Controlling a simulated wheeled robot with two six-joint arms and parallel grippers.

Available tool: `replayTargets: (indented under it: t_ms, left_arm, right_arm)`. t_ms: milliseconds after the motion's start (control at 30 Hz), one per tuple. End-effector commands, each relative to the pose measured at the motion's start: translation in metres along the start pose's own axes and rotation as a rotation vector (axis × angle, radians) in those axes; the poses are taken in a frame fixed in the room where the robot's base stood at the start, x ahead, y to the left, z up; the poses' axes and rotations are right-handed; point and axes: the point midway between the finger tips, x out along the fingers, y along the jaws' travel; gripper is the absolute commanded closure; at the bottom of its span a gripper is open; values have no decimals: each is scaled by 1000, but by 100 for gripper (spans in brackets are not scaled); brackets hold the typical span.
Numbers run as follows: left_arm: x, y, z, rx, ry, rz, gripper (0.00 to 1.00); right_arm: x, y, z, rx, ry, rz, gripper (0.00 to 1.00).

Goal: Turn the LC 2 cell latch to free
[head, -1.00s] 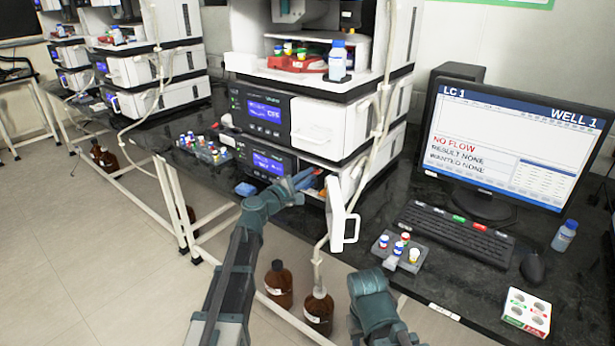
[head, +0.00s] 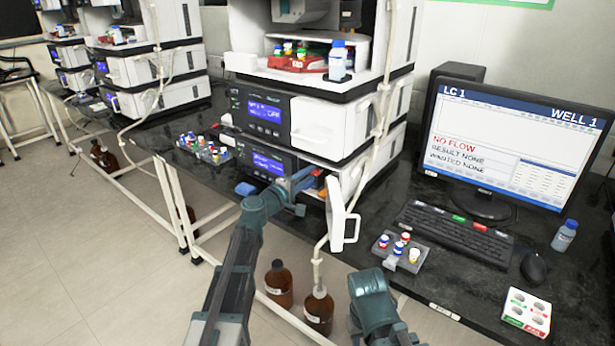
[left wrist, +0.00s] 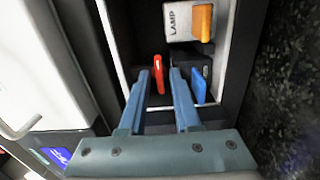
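The lower module of the near stack stands open, its white door (head: 341,212) swung out. Inside its bay, the left wrist view shows a red lever (left wrist: 158,74), a blue lever (left wrist: 199,86) and an orange lever (left wrist: 202,22) on a block marked LAMP. I can read no label on the red or blue lever, so I cannot tell which is the cell latch. My left gripper (left wrist: 160,75) is open, its fingers on either side of the red lever; contact is unclear. In the head view, the left gripper (head: 305,183) reaches into the bay opening.
The open door stands right of my left gripper. A vial rack (head: 203,150) sits left on the bench, another (head: 400,252) right, before the keyboard (head: 455,233). The monitor (head: 515,140) reads LC 1, NO FLOW. Brown bottles (head: 279,283) stand below the bench.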

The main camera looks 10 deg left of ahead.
Motion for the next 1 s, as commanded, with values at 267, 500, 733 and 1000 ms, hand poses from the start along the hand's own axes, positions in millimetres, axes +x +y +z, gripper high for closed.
replayTargets:
  t_ms: [267, 500, 733, 1000]
  left_arm:
    - [0, 0, 0, -2, 0, 1, 59]
    - [-20, 0, 1, -3, 2, 1, 59]
    - [-72, 0, 2, -2, 3, 1, 59]
    - [-119, 0, 1, -2, 2, 0, 59]
  right_arm:
    - [0, 0, 0, 0, 0, 0, 59]
    - [0, 0, 0, 0, 0, 0, 59]
    - [0, 0, 0, 0, 0, 0, 59]
    - [0, 0, 0, 0, 0, 0, 59]
